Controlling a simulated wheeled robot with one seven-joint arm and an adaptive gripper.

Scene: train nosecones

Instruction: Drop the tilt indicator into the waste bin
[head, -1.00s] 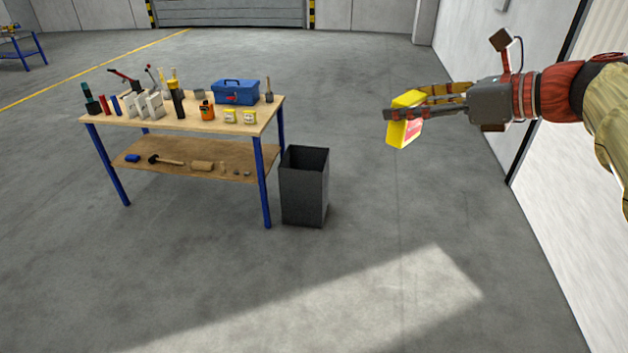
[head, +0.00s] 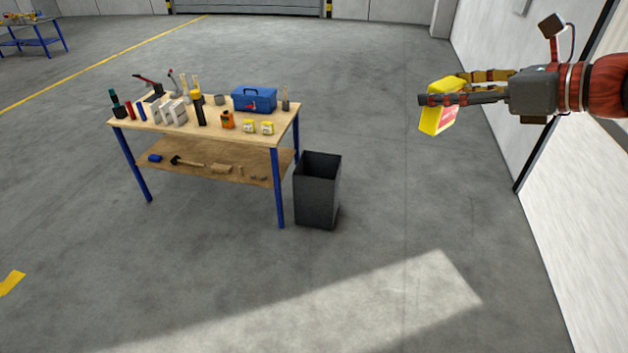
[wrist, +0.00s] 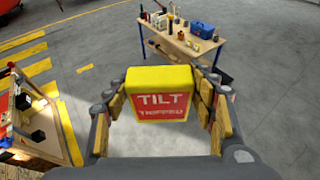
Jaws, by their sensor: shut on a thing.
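The tilt indicator (head: 438,119) is a yellow block with a red face. In the wrist view the red face of the tilt indicator (wrist: 161,100) reads "TILT TRIPPED". My gripper (head: 447,98) is shut on it and holds it in the air, right of the bin in the head view. In the wrist view the yellow-padded fingers of my gripper (wrist: 162,105) stand on both sides of the block. The waste bin (head: 317,192) is a dark grey, open-topped box on the floor. It stands beside the workbench's right end, apart from the held block. Its bottom inside is hidden.
The workbench (head: 240,136) has blue legs and a wooden top crowded with tools, a blue toolbox (head: 254,99) and small yellow boxes. Its lower shelf (head: 200,160) holds more tools. A white wall (head: 570,200) runs along the right. The floor between bin and wall is clear.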

